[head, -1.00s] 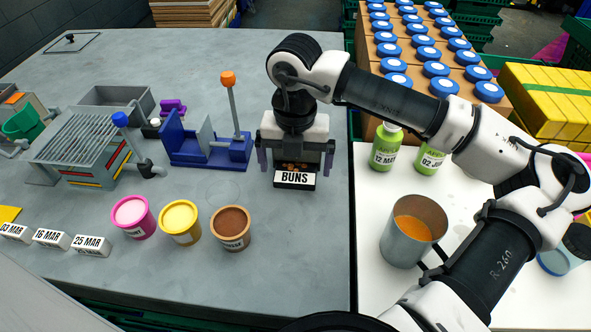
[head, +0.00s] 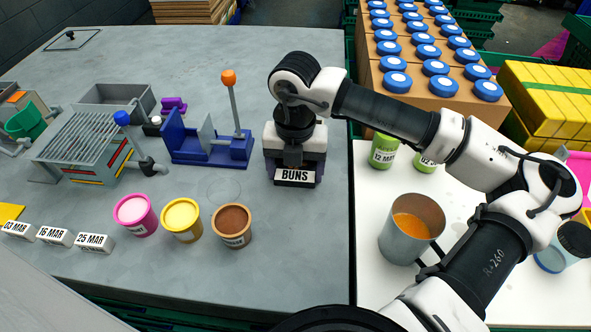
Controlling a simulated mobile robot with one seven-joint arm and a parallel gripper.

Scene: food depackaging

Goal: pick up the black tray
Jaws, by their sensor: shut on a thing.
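The black tray (head: 295,178) sits on the grey table and bears a white "BUNS" label on its front. My gripper (head: 291,160) is directly above it, pointing down. It is shut on the black tray, and the gripper body hides most of the tray and its contents. Only the tray's front edge and part of its sides show. I cannot see any gap between the tray and the table.
A blue device with an orange-knobbed lever (head: 212,146) stands close on the left. Pink (head: 135,216), yellow (head: 182,221) and brown (head: 232,227) tubs stand front left. A metal jug (head: 411,235) and green bottles (head: 384,151) are on the white surface at right. The table behind is clear.

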